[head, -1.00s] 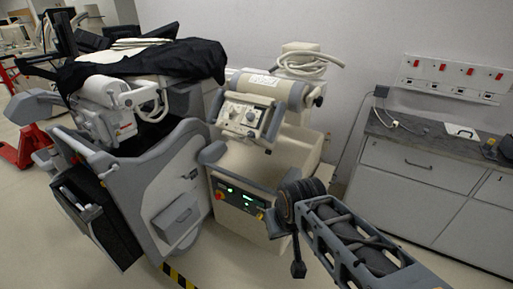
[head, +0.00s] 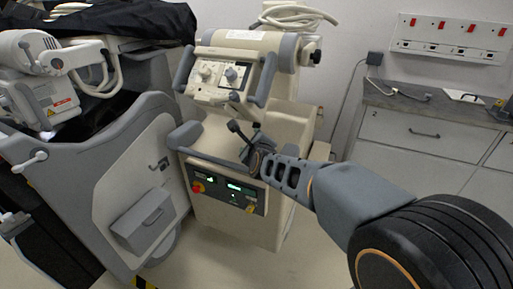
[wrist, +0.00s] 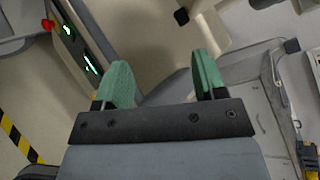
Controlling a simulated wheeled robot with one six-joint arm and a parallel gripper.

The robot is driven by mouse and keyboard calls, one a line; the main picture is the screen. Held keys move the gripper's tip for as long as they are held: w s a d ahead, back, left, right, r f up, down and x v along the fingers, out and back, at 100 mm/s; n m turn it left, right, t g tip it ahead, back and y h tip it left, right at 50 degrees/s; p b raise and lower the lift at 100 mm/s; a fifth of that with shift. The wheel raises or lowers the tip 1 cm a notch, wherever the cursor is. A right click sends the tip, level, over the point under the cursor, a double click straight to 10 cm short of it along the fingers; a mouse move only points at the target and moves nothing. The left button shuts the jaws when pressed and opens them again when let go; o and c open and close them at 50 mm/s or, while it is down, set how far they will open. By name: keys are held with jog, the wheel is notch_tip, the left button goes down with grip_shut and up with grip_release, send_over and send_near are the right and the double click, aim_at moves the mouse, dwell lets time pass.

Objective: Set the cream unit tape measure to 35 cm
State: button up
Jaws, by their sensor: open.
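The cream unit (head: 259,107) stands in the middle of the head view, with a tilted panel with knobs (head: 224,74) and a lower front panel with green displays (head: 232,187). I cannot make out its tape measure in either view. My gripper (wrist: 162,66) is open and empty in the wrist view, its two green fingers apart. In the head view my arm reaches from the lower right to just in front of the unit, between the knob panel and the lower panel; the fingers are not clear there. The lower panel (wrist: 78,42) also shows at upper left in the wrist view.
A grey and white cart (head: 130,170) under a black cover (head: 140,22) stands close on the left. A drawer counter (head: 420,135) and a wall socket strip (head: 450,38) are at the right. Striped floor tape (wrist: 14,140) shows at lower left in the wrist view.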

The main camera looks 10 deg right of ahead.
aim_at(257, 126)
jog(key=w+d+f+m+t+h+b, duration=0.1)
jog(key=w+m, duration=0.3)
jog(key=w, duration=0.2)
jog(key=w+d+f+m+t+h+b, duration=0.1)
jog(key=w+d+f+m+h+b, duration=0.1)
jog(key=w+m, duration=0.2)
jog(key=w+d+f+m+h+b, duration=0.1)
jog(key=w+d+f+m+b, duration=0.1)
jog(key=w+m, duration=0.2)
jog(key=shift+w+f+m+t+h, duration=0.15)
jog(key=shift+w+t, duration=0.05)
jog(key=shift+w, duration=0.75)
jog(key=shift+w+f+m+t+h, duration=0.1)
jog(key=shift+w+m+t+h, duration=0.1)
jog(key=shift+w, duration=0.75)
jog(key=shift+c, duration=0.5)
